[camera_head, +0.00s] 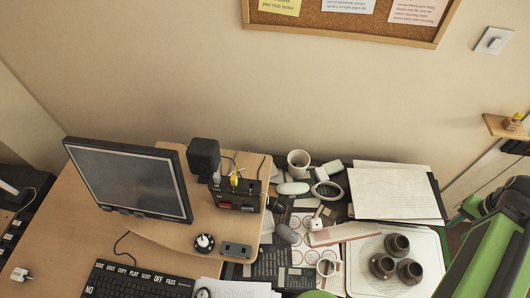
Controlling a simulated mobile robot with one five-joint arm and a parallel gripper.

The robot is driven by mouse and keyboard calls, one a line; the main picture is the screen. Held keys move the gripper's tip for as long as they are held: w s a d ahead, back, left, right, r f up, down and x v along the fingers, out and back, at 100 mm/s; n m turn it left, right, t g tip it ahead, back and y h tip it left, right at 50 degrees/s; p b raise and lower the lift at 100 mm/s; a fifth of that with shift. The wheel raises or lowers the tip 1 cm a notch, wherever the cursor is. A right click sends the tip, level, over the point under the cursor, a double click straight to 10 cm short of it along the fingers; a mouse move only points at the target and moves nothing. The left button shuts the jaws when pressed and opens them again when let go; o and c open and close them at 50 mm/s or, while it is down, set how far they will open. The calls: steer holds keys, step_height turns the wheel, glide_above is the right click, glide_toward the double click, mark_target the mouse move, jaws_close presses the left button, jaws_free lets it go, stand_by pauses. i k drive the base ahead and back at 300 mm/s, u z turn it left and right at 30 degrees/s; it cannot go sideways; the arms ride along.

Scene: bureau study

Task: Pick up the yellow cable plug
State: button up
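A small yellow cable plug (235,180) shows at a black box (236,196) with red marks on its front, on the wooden desk to the right of the monitor. A thin dark cable runs near the plug. The plug looks upright at the top of the box; whether it is seated in it is too small to tell. I cannot make out my gripper in this view.
A monitor (130,180) and a black speaker (204,156) stand left of the box. A white cup (298,163), papers and several dark cups on a white tray (429,256) lie right. A keyboard (135,281) lies in front. Large green and black parts fill the right edge.

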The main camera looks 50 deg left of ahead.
mark_target(234, 179)
steer(key=u, duration=0.1)
steer(key=i, duration=0.2)
steer(key=u, duration=1.6)
steer(key=k, duration=0.15)
steer(key=u, duration=2.7)
steer(key=k, duration=0.55)
steer(key=z, duration=0.15)
steer(key=i, duration=0.6)
steer(key=u, duration=0.05)
